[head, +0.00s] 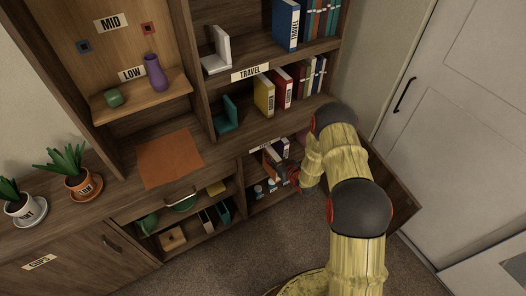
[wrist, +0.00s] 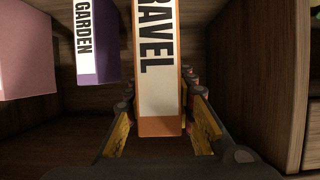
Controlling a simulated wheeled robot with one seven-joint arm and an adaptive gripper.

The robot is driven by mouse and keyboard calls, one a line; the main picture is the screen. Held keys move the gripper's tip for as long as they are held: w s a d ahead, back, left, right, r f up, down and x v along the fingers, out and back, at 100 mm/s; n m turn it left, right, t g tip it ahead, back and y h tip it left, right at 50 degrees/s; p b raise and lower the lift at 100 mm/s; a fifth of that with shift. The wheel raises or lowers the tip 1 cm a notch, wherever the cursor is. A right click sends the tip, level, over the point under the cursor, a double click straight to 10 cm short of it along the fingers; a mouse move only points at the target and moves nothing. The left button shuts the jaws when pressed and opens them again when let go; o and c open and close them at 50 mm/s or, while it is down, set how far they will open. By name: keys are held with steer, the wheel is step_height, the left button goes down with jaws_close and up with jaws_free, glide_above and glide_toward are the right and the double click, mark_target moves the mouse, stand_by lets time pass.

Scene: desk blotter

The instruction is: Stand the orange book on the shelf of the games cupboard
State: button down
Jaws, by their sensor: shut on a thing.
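The orange book (wrist: 160,126) stands out in the wrist view with its white label, reading "RAVEL" as far as it shows, facing me. My gripper (wrist: 160,108) is shut on it, with one yellow finger along each side. In the head view the orange book (head: 267,166) is at the opening of the games cupboard (head: 247,172), low right, and my gripper (head: 296,177) is partly hidden by my arm. The cupboard's wooden side wall (wrist: 262,75) rises on the right in the wrist view. Whether the book's base touches the shelf cannot be told.
A purple book (wrist: 98,40) labelled GARDEN and a pink book (wrist: 28,50) are left of the orange book.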

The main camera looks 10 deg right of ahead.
steer(key=b+x, duration=0.5)
steer(key=x, duration=0.5)
steer(key=shift+w+r, duration=0.2)
steer(key=shift+w, duration=0.2)
steer(key=shift+f, duration=0.15)
steer(key=c, duration=1.5)
jaws_free()
